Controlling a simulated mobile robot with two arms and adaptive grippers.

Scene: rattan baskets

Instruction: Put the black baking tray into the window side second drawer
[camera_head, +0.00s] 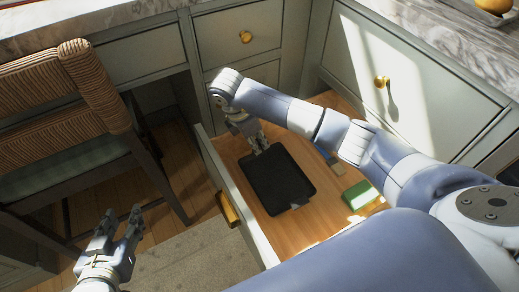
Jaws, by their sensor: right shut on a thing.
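The black baking tray (277,181) is inside the pulled-out drawer (242,202), over its wooden bottom. I cannot tell whether it rests on the bottom. My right gripper (259,148) is shut on the tray's far edge, and my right arm reaches in from the right above the drawer. My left gripper (122,222) is outside the drawer at the lower left, over the floor, with its fingers apart and nothing between them. A brass handle (228,208) is on the drawer's front.
A chair (80,110) stands at the left. Closed cabinet fronts (385,70) with brass knobs stand behind. A rug (190,265) lies in front.

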